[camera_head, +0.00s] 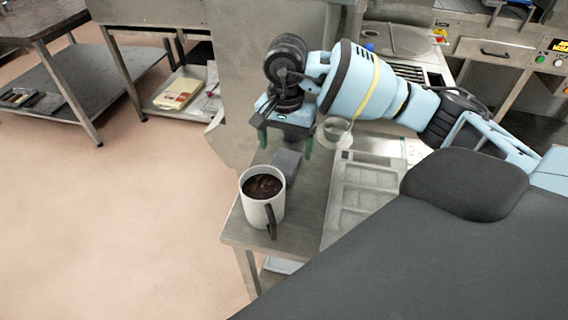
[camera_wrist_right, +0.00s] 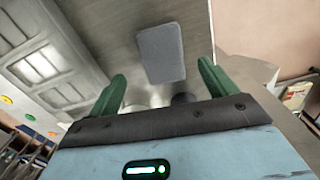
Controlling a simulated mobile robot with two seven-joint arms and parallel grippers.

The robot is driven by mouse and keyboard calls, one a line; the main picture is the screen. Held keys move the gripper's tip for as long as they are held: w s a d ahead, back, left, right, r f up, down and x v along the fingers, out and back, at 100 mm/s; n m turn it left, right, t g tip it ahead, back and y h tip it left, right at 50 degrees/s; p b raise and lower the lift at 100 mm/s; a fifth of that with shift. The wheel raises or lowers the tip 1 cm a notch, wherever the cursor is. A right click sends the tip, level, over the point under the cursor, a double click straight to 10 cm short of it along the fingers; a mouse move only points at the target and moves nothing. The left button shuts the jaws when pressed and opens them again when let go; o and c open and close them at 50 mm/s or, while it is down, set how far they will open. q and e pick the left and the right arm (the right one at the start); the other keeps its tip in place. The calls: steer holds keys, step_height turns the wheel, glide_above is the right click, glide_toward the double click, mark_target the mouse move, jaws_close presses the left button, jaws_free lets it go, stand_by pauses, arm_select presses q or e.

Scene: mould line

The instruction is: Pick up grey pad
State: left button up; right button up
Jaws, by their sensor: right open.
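The grey pad (camera_head: 287,164) lies on the metal table behind the white mug in the head view. In the right wrist view the grey pad (camera_wrist_right: 161,53) shows as a rounded rectangle on the table, ahead of the fingers and between their lines. My right gripper (camera_head: 285,150) is above the table at the pad's far end, pointing down. Its two green fingers are apart with nothing between them, also in the right wrist view (camera_wrist_right: 160,88). I cannot tell the exact gap between fingertips and pad. My left gripper is not in view.
A white mug (camera_head: 257,208) with dark contents stands just in front of the pad. A metal mould tray (camera_head: 344,226) lies to the right. The table's left edge is close to the mug.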

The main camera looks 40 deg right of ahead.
mark_target(284, 161)
steer(key=shift+f, duration=0.4)
step_height(284, 161, down, 4)
steer(key=shift+w+f+p, duration=0.15)
steer(key=shift+p, duration=0.2)
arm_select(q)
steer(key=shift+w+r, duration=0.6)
arm_select(e)
steer(key=c, duration=1.1)
steer(key=shift+o, duration=0.2)
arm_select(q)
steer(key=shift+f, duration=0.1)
